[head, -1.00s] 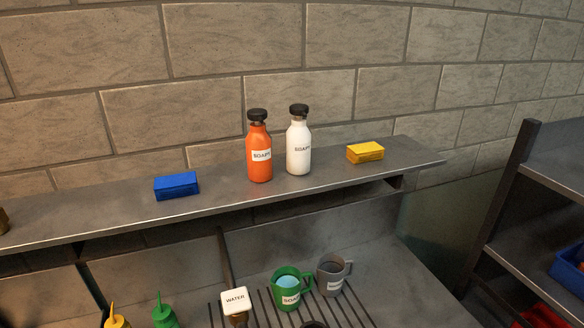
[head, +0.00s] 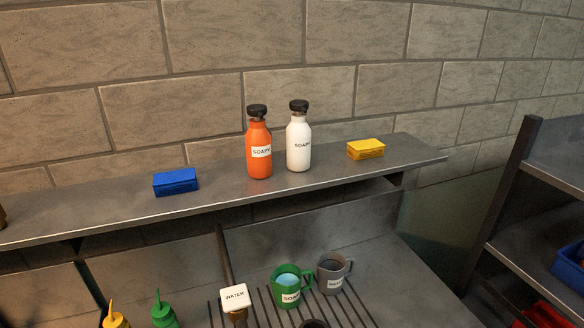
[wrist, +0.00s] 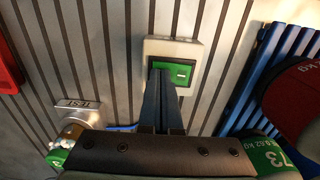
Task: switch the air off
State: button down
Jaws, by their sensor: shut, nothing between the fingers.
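In the wrist view a green rocker switch (wrist: 185,72) sits in a pale square plate (wrist: 172,45) on a slatted wall. No readable label for air shows on it. My gripper (wrist: 160,72) is shut and empty. Its fingertips reach the left part of the green switch and hide some of it; I cannot tell whether they touch it. The head view shows neither the switch nor my gripper.
In the wrist view a grey labelled fitting (wrist: 80,112) is at left, a red object (wrist: 8,70) at the left edge. Blue slats (wrist: 275,75), a dark red rounded object (wrist: 300,95) and a green cylinder (wrist: 278,150) are at right.

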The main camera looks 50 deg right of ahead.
notch_tip(320, 180, up, 7)
jog(key=p, duration=0.7)
jog(key=shift+p, duration=0.3)
dwell(0.4)
